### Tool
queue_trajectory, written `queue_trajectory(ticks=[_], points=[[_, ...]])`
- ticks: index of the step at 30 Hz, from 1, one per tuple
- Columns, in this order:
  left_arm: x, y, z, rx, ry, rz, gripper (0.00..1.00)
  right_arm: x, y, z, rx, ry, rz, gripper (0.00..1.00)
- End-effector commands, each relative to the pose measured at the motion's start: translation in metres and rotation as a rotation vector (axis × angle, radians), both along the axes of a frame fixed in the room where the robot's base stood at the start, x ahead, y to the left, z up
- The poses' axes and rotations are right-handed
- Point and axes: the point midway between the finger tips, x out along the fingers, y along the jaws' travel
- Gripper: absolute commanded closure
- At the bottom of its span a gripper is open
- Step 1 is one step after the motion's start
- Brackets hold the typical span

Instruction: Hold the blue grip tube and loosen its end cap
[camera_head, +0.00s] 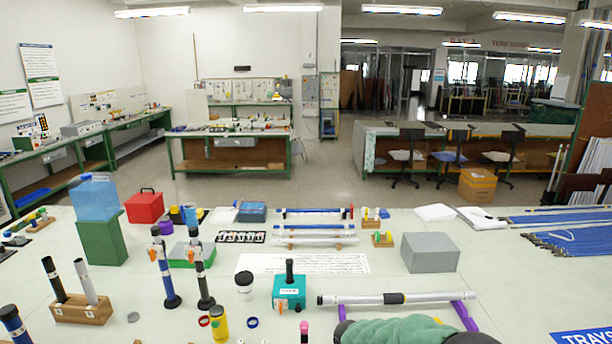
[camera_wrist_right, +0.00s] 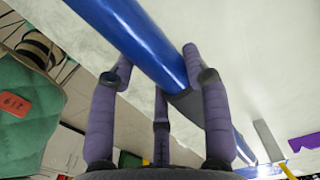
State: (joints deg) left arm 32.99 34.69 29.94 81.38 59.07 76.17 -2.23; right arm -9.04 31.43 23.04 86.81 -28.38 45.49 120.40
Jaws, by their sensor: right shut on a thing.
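In the right wrist view, my right gripper (camera_wrist_right: 165,80) has its purple-grey padded fingers closed around a blue tube (camera_wrist_right: 135,35). The tube slants from the upper left toward the lower right. A dark grey section (camera_wrist_right: 187,101) of it shows at the fingers, partly hidden by them. More blue shows beyond the fingers, but I cannot tell whether it is the same tube. In the head view I cannot make out either gripper, nor tell which item there is the held tube. My left gripper is out of view.
A silver rod with a dark middle (camera_head: 394,298) rests on purple supports (camera_head: 465,315). A teal box (camera_head: 290,291), a grey block (camera_head: 430,252) and upright tools (camera_head: 165,265) stand on the pale table. A rack (camera_head: 313,228) holds blue and silver rods. Blue rods (camera_head: 575,239) lie at right.

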Motion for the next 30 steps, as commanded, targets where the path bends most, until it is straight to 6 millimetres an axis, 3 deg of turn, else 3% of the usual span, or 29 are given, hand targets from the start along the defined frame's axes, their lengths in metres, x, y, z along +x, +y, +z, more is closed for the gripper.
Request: queue_trajectory(ticks=[14, 15, 18, 30], points=[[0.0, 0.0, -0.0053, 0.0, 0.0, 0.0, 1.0, -0.0052, 0.001, -0.0136, -0.001, 0.014, 0.005, 1.0], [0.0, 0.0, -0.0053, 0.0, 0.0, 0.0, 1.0, -0.0054, 0.001, -0.0139, -0.001, 0.014, 0.005, 0.49], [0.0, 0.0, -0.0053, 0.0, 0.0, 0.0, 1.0, -0.0049, 0.0009, -0.0132, -0.001, 0.013, 0.005, 0.24], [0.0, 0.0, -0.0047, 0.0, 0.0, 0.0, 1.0, -0.0017, 0.0005, -0.0052, 0.0, 0.004, 0.002, 0.24]])
